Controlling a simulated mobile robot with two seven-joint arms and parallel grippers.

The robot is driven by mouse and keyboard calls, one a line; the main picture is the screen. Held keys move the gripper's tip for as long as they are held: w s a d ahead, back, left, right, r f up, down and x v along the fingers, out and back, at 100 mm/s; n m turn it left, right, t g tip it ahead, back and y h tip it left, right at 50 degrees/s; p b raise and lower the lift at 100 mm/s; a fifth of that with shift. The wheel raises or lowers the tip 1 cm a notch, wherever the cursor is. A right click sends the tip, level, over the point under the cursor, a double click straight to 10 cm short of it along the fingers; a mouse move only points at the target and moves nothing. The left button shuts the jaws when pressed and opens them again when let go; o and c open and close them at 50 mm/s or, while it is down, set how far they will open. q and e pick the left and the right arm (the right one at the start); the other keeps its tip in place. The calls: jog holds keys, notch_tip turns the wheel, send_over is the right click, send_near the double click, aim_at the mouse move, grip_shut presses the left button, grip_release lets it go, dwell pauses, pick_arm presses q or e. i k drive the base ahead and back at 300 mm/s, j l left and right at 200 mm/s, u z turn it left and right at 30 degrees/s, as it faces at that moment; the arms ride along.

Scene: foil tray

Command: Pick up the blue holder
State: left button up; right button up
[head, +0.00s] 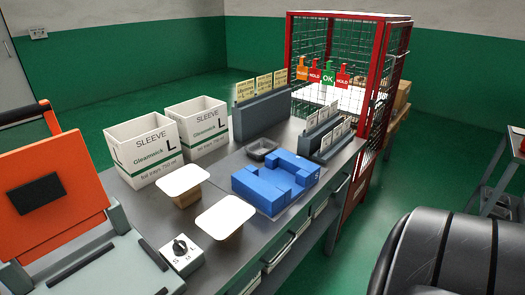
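The blue holder (262,192) lies on the grey table (222,177), right of the middle of the tabletop. It is a low, blocky piece with raised parts and a recess between them. I cannot tell whether anything is in the recess. Nothing grips it. Neither of my grippers shows in the head view.
A small dark tray (262,148) sits just behind the holder. Two white-topped containers (182,181) stand to its left, with a dial box (183,257) in front. Two sleeve boxes (142,150) and grey card racks (262,114) stand behind. A red mesh cage (383,95) is beyond.

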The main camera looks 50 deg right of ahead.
aim_at(285, 176)
jog(key=l+z, duration=0.15)
jog(key=z, duration=0.3)
jog(key=l+z, duration=0.1)
jog(key=z, duration=0.4)
jog(key=i+l+z, duration=0.1)
jog(key=z, duration=0.35)
jog(key=i+l, duration=0.25)
jog(key=l+u, duration=0.1)
jog(key=u, duration=1.85)
jog(key=z, duration=2)
jog(key=l+u, duration=0.1)
jog(key=u, duration=0.5)
jog(key=i, duration=0.05)
